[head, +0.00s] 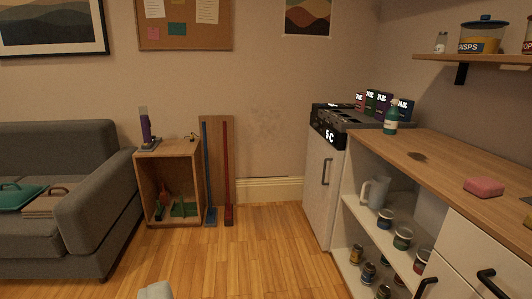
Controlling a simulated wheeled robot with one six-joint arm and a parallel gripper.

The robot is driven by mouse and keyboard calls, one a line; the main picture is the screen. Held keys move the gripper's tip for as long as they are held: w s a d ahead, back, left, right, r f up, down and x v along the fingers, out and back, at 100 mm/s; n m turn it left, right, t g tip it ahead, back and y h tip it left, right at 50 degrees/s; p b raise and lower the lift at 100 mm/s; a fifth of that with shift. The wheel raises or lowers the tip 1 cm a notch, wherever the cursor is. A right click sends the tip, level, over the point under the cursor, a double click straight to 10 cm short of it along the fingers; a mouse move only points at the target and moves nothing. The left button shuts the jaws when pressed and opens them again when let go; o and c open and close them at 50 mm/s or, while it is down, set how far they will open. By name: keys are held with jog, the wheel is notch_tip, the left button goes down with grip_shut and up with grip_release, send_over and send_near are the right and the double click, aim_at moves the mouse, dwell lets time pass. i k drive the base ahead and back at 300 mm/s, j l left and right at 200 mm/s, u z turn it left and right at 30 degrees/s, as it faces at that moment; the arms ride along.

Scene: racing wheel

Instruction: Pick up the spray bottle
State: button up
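A teal bottle (390,122) with a pale label and narrow top stands upright at the far end of the wooden counter; I cannot tell whether it is the spray bottle. Small red and green items (165,203) sit inside an open wooden cubby on the floor, too dark and small to name. A pale grey rounded part at the bottom edge appears to be the tip of my gripper (155,291). It is far from the bottle and the cubby, and its fingers are not clear.
A grey sofa (72,220) stands left. A purple upright object (146,128) tops the cubby. The wooden counter (450,160) holds a pink sponge (484,187); open shelves below hold a jug (374,192) and several jars. The middle floor is clear.

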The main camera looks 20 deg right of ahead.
aim_at(391, 116)
jog(key=i+z, duration=0.3)
jog(key=i, duration=0.55)
jog(key=i+j+z, duration=0.1)
jog(key=i+z, duration=0.2)
jog(key=i, duration=0.5)
jog(key=i+z, duration=0.75)
jog(key=i+j+z, duration=0.25)
jog(key=i+z, duration=0.15)
jog(key=i+l+z, duration=0.15)
jog(key=i+z, duration=0.45)
jog(key=i+l, duration=0.05)
